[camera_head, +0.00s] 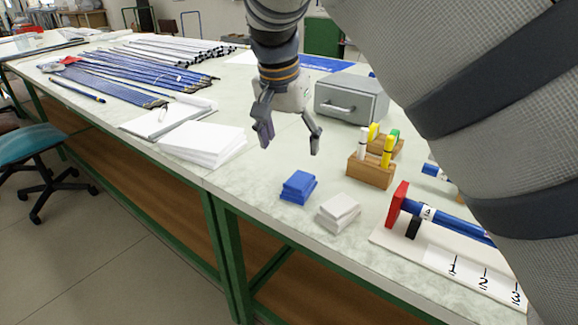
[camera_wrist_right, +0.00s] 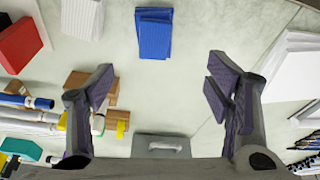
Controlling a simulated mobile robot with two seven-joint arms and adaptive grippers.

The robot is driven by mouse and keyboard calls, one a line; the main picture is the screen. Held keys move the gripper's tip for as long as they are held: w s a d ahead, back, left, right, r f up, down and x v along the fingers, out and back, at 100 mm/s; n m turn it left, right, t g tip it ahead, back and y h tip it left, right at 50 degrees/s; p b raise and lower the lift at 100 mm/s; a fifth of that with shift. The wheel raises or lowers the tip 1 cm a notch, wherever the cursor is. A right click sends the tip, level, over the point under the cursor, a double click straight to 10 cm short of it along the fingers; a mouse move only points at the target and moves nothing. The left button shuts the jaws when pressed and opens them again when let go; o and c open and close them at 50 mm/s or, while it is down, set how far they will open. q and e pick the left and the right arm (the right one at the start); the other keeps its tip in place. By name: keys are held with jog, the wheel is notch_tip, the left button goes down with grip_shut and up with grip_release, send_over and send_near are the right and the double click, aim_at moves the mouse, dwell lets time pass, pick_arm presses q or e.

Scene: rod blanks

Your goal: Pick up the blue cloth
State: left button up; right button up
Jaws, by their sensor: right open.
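The blue cloth (camera_head: 298,187) lies folded on the table near its front edge, left of a folded white cloth (camera_head: 338,212). In the right wrist view the blue cloth (camera_wrist_right: 154,33) is at the top, beyond the fingertips and between their lines, with the white cloth (camera_wrist_right: 84,18) beside it. My right gripper (camera_head: 289,140) is above the table, behind the blue cloth in the head view, open and empty. In the right wrist view its fingers (camera_wrist_right: 161,75) are wide apart. My left gripper is not in view.
A wooden block (camera_head: 371,171) with markers and a grey drawer box (camera_head: 351,101) stand behind and right. A white board (camera_head: 465,262) with a red stop (camera_head: 397,204) and blue rod is at right. White paper stacks (camera_head: 203,143) and many rods (camera_head: 135,78) lie left.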

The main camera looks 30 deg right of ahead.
aim_at(299, 180)
jog(key=x, duration=1.2)
jog(key=shift+s+d+b, duration=0.1)
jog(key=shift+s+b, duration=0.2)
jog(key=shift+s, duration=0.15)
jog(key=shift+r, duration=0.1)
jog(key=c, duration=1.3)
